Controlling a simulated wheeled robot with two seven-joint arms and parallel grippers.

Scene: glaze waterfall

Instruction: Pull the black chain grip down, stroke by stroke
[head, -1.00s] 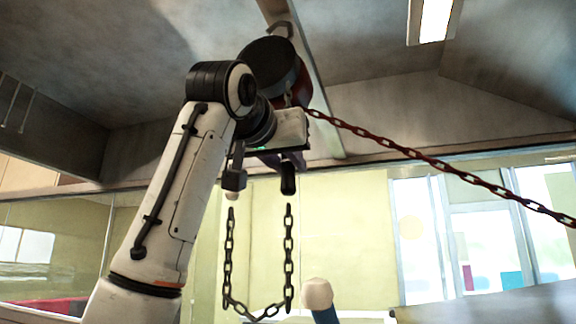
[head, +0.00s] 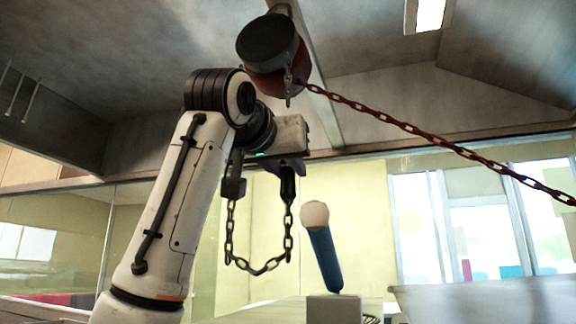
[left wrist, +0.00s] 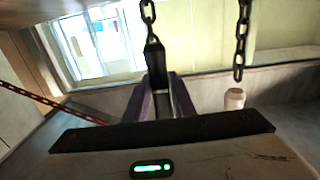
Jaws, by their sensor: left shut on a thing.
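The black chain grip (head: 288,186) is between the fingers of my left gripper (head: 289,170), below the hoist. In the left wrist view the grip (left wrist: 155,58) rises from between the fingers of my left gripper (left wrist: 166,95), which are shut on it. A chain (left wrist: 148,12) runs up from the grip. A dark chain loop (head: 262,268) hangs under the gripper in the head view. The red and black hoist (head: 278,62) hangs from the ceiling beam. My right gripper is not in view.
A red chain (head: 420,135) slants from the hoist down to the right. A blue post with a pale round top (head: 325,255) leans above a grey block (head: 334,308), right of the chain loop. Windows and a wall stand behind.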

